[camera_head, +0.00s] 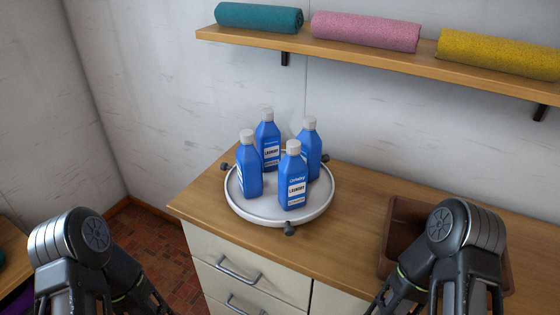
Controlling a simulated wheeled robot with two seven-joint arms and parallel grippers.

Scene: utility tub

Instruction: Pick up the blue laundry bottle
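Several blue laundry bottles with white caps and white labels stand upright, close together, on a round white tray (262,214) on the wooden counter. The front bottle (292,190) faces me with its label readable. One bottle (249,175) stands to its left, one (267,135) at the back and one (313,145) to the right, partly hidden by the front one. Only dark links of my left and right arms show, at the lower left and lower right, well apart from the bottles. Neither gripper's fingertips are visible.
Small dark knobs (290,229) sit around the tray's edge. A brown basin (398,221) lies at the right, partly hidden by my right arm. A wall shelf (360,58) holds teal, pink and yellow rolls. The counter (350,230) is clear between tray and basin.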

